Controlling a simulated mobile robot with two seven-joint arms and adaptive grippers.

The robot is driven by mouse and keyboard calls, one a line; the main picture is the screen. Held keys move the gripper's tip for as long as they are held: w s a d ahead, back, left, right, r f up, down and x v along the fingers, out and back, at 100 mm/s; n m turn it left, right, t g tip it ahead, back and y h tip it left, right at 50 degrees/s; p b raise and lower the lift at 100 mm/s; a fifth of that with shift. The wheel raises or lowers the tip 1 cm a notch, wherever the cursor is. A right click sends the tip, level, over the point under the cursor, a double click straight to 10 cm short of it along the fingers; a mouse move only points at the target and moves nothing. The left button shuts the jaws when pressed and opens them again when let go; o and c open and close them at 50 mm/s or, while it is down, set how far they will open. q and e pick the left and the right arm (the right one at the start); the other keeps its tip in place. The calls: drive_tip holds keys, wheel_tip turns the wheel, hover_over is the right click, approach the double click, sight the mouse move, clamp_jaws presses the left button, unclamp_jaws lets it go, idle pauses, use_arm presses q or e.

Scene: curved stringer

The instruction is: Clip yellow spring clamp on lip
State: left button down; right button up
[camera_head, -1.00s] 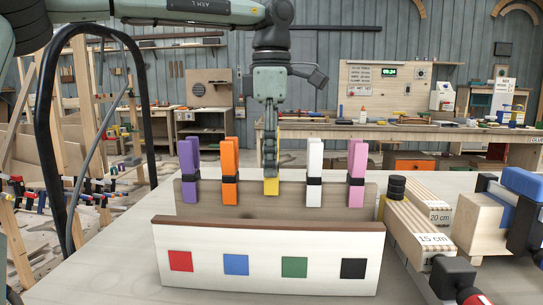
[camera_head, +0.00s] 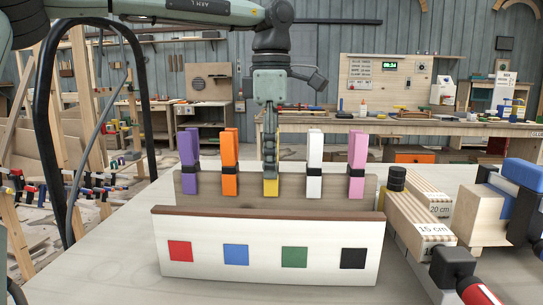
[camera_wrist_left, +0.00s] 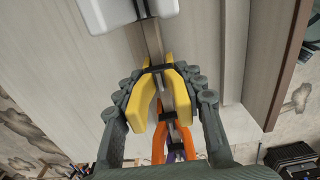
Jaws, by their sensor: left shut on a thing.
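My left gripper (camera_head: 270,172) points down and is shut on the yellow spring clamp (camera_head: 271,187). In the left wrist view, its fingers (camera_wrist_left: 163,100) press both sides of the yellow clamp (camera_wrist_left: 140,95), which lines up with the rail's thin edge. I cannot tell whether its jaws grip the rail. The upright wooden rail (camera_head: 255,187) carries purple (camera_head: 189,165), orange (camera_head: 230,165), white (camera_head: 315,165) and pink (camera_head: 357,165) clamps, with the yellow one at the middle gap. A white board with a brown top lip (camera_head: 268,214) stands in front. My right gripper is not in view.
The board's face bears red (camera_head: 180,251), blue (camera_head: 236,255), green (camera_head: 294,257) and black (camera_head: 353,258) squares. Wooden blocks marked 15 cm (camera_head: 432,230) and 20 cm (camera_head: 439,210) and clamping tools crowd the right. The tabletop at left is clear.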

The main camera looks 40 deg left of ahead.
use_arm(q)
drive_tip(key=c, duration=0.9)
unclamp_jaws()
drive_tip(key=shift+o, duration=0.2)
wheel_tip(320, 180, up, 12)
